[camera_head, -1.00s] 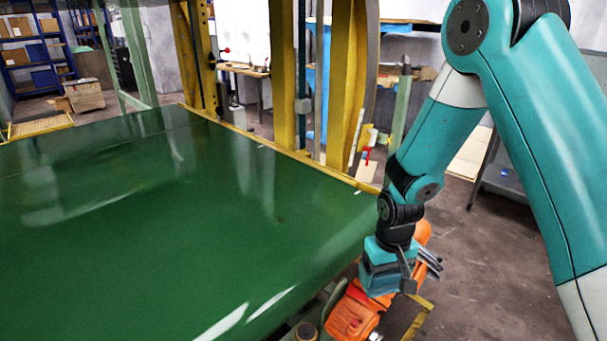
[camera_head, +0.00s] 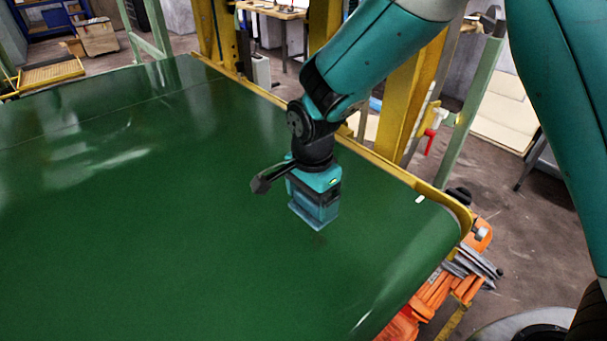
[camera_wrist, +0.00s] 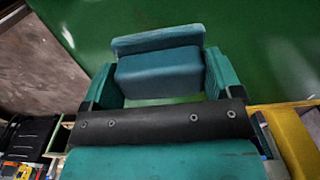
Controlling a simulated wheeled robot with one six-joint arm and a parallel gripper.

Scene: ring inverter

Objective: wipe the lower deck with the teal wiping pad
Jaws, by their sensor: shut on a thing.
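The teal wiping pad (camera_wrist: 160,72) is a blue-teal block with a wider flat plate, held between the fingers of my gripper (camera_wrist: 155,88). In the head view the pad (camera_head: 314,212) points down at the end of my gripper (camera_head: 315,188), over the green deck (camera_head: 150,240). The pad's lower edge is at or just above the deck; I cannot tell if it touches. The deck is a smooth, glossy green surface, and it also shows in the wrist view (camera_wrist: 270,60). My gripper is shut on the pad, near the deck's right side.
A yellow frame edge (camera_head: 400,172) runs along the deck's far right side, with yellow posts (camera_head: 405,95) standing behind it. An orange machine (camera_head: 430,300) sits below the deck's right end. The deck is clear of objects to the left.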

